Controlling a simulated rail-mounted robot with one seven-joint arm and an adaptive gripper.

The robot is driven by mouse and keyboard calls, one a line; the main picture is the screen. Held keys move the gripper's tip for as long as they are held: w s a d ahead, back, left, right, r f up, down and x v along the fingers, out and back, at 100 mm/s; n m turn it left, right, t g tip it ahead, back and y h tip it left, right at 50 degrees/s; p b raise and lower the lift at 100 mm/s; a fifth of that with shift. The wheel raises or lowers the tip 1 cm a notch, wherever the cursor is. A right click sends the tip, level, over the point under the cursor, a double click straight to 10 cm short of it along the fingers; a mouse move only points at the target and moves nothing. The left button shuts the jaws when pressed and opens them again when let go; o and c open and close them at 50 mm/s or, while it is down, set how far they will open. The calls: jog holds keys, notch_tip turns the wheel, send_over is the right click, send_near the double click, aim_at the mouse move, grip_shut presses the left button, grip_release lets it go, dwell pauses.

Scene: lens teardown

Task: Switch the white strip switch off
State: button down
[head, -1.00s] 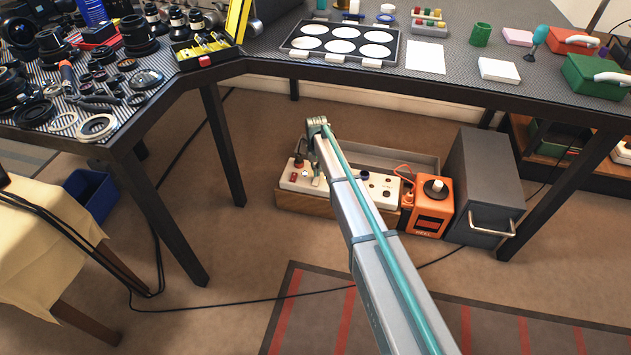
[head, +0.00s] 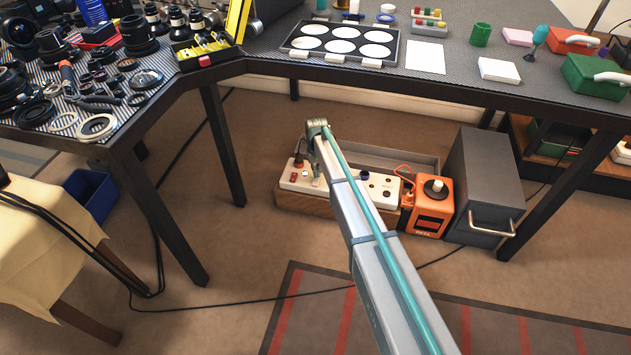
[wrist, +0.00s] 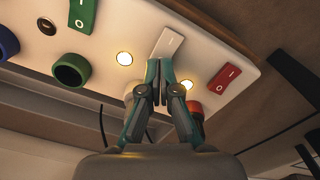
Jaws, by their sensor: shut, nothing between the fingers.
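The white rocker switch (wrist: 167,43), marked with a line and a circle, sits between a green switch (wrist: 82,14) and a red switch (wrist: 222,79). Small round lamps glow on either side of the white switch. My gripper (wrist: 160,78) is shut and empty, with its fingertips close to the white switch's lower end; I cannot tell whether they touch. In the head view my arm hides part of the strip.
An orange box (head: 428,207) and a grey cabinet (head: 486,190) stand right of the strip. Coloured sockets and plugs (wrist: 72,70) project from the strip near my fingers.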

jog(key=shift+f, duration=0.85)
dwell(0.5)
jog(key=shift+r, duration=0.1)
jog(key=shift+r+p, duration=2.7)
jog(key=shift+r, duration=0.7)
